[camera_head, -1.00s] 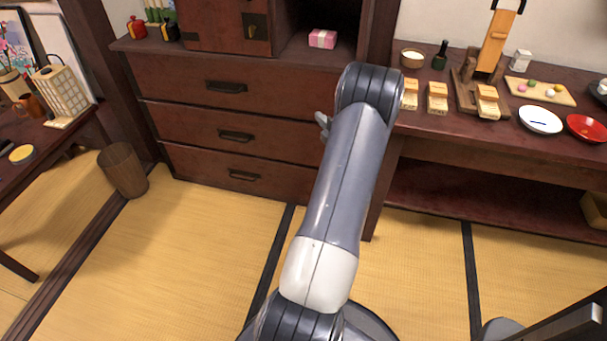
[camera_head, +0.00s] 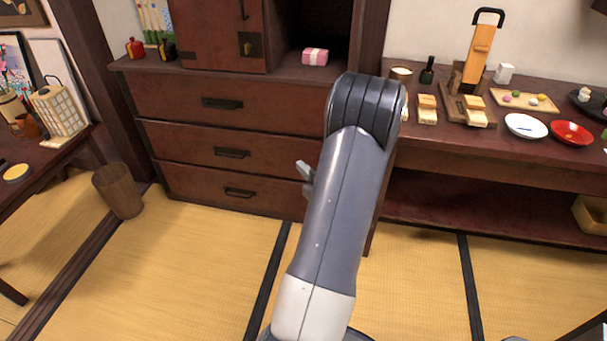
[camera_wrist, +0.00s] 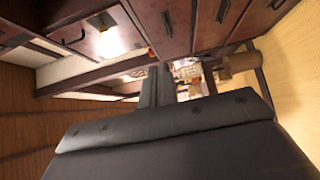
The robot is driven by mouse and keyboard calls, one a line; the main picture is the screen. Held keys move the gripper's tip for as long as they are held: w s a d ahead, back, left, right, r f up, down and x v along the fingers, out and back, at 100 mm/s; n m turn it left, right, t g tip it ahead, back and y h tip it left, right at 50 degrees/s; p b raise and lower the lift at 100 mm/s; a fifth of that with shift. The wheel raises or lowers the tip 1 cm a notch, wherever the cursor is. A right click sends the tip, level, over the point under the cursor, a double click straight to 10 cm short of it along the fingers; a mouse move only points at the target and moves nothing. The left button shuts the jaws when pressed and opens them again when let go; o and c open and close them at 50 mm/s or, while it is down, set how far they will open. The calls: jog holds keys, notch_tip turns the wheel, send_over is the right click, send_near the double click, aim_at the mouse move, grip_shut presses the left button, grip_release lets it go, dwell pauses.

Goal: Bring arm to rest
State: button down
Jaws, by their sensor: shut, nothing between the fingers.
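My arm rises through the middle of the head view and bends at a dark joint in front of the drawer chest (camera_head: 225,130). Grey metal parts, seemingly of my gripper (camera_head: 306,178), stick out past its left side; the rest is hidden behind the arm. In the wrist view, my gripper's two dark fingers (camera_wrist: 157,86) are together beyond the broad dark gripper body. Nothing is held between them.
A side table (camera_head: 480,150) at right holds a white plate (camera_head: 526,126), a red plate (camera_head: 571,133) and small wooden pieces. A wicker bin (camera_head: 119,191) stands at left. The tatami floor (camera_head: 190,265) between is clear.

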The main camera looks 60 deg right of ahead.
jog(key=shift+s+a, duration=0.15)
jog(key=shift+a, duration=0.15)
jog(key=shift+d, duration=0.1)
